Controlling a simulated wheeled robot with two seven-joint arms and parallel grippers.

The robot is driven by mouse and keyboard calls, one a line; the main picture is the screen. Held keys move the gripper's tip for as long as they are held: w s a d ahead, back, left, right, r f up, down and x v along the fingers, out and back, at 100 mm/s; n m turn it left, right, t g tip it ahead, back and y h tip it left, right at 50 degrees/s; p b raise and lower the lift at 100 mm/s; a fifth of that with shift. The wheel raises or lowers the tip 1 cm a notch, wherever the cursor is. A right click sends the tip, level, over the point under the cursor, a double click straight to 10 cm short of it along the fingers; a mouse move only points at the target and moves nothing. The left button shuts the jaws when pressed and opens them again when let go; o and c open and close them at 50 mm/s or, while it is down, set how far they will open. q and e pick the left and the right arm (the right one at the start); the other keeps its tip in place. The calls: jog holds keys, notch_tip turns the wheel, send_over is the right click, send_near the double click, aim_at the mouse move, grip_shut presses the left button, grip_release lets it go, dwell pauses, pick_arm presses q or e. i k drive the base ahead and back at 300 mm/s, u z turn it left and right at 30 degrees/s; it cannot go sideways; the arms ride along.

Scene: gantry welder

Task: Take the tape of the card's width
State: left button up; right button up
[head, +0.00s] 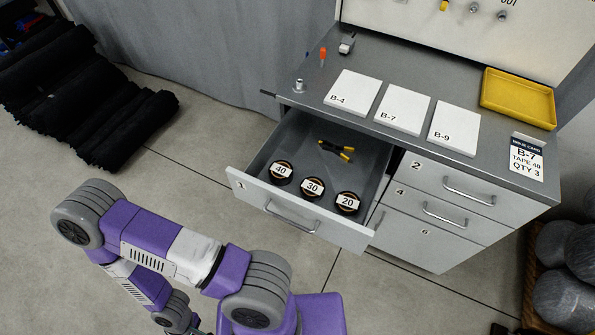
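The issue card (527,157) lies at the right front of the bench top and reads B-7, TAPE 40, QTY 3. In the open top-left drawer (257,202) three dark tape rolls with white labels sit in a row along the front. The roll marked 40 (280,172) is at the left, the roll marked 30 (311,188) in the middle, and the roll marked 20 (347,202) at the right. My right gripper is out of view.
Yellow-and-black pliers (337,150) lie deeper in the drawer. White pads B-4 (352,92), B-7 (403,108) and B-9 (454,127) and a yellow tray (518,98) are on the bench. Drawers 2, 4 and 6 are closed. Black rolls (90,110) lie far left.

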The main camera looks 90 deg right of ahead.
aim_at(285, 169)
jog(key=k, duration=0.55)
jog(key=z, duration=0.75)
